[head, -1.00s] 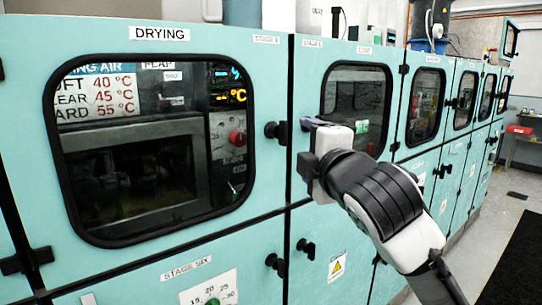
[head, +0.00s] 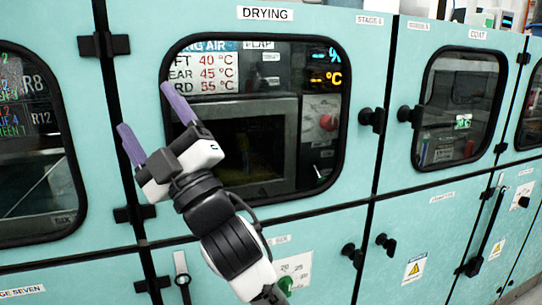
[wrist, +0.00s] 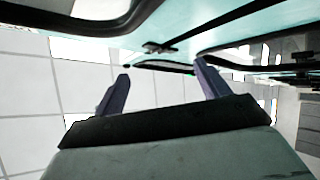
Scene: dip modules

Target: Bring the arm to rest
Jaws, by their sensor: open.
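My gripper (head: 148,117) is raised in front of the teal cabinet, before the left edge of the drying window. Its two purple fingers stand wide apart and point up and left, with nothing between them. My arm reaches up to it from the bottom of the head view. In the wrist view the fingers of my gripper (wrist: 163,72) are also spread and empty, with the teal cabinet front (wrist: 190,22) running close above them. I cannot tell how wide the gap between the fingers and the cabinet is.
The drying window (head: 262,195) shows a temperature chart and a red knob (head: 328,122). Black door knobs (head: 372,118) and hinges (head: 104,45) stick out from the cabinet. Further windowed doors (head: 457,105) continue right, and another window (head: 35,150) is at left.

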